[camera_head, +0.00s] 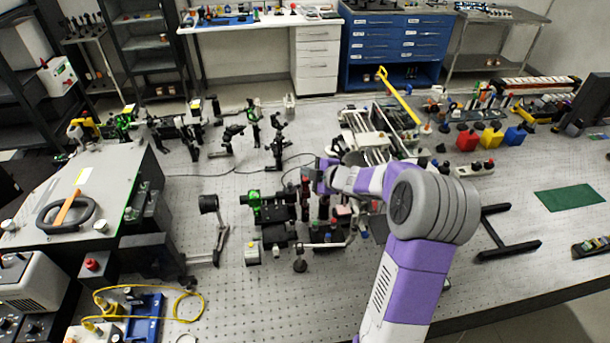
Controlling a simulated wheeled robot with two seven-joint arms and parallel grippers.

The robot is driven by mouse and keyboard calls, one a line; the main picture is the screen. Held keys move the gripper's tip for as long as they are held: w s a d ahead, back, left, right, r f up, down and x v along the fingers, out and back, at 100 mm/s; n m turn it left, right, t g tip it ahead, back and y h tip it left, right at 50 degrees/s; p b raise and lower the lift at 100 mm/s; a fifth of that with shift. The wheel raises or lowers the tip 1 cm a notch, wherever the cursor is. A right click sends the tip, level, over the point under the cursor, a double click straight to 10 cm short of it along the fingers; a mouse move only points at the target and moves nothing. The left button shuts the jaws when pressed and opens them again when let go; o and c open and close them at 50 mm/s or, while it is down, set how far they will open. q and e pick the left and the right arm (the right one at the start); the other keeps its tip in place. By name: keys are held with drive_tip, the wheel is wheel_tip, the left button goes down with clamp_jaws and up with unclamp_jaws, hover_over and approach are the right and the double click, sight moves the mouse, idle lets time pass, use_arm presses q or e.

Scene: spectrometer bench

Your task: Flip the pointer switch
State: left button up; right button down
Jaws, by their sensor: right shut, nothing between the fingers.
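My right arm, purple and grey, reaches in from the lower right over the optical bench. Its gripper (309,188) is shut and empty, above a cluster of dark optical mounts near the middle of the bench. The arm hides part of what lies behind it. I cannot pick out the pointer switch with certainty. My left gripper is not in view.
A green-lit mount (268,206) stands close left of the gripper, with a lens post (209,204) farther left. A large grey instrument (90,190) fills the left side. A yellow cable (190,292) loops at the lower left. Bare bench (250,310) shows in front.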

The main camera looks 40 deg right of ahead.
drive_tip(key=shift+w+d+f, duration=0.1)
drive_tip(key=shift+w+f, duration=0.1)
drive_tip(key=shift+f, duration=0.3)
idle(0.6)
drive_tip(key=shift+r, duration=0.1)
drive_tip(key=shift+s+r+p, duration=0.3)
drive_tip(key=shift+r+p, duration=0.1)
drive_tip(key=shift+r, duration=0.25)
drive_tip(key=r+p, duration=0.1)
drive_tip(key=s+r+p, duration=0.1)
drive_tip(key=r, duration=0.1)
drive_tip(key=a+r+p, duration=0.1)
drive_tip(key=shift+s+a+r+p, duration=0.1)
drive_tip(key=shift+s+r+p, duration=0.2)
drive_tip(key=shift+p, duration=0.1)
idle(0.3)
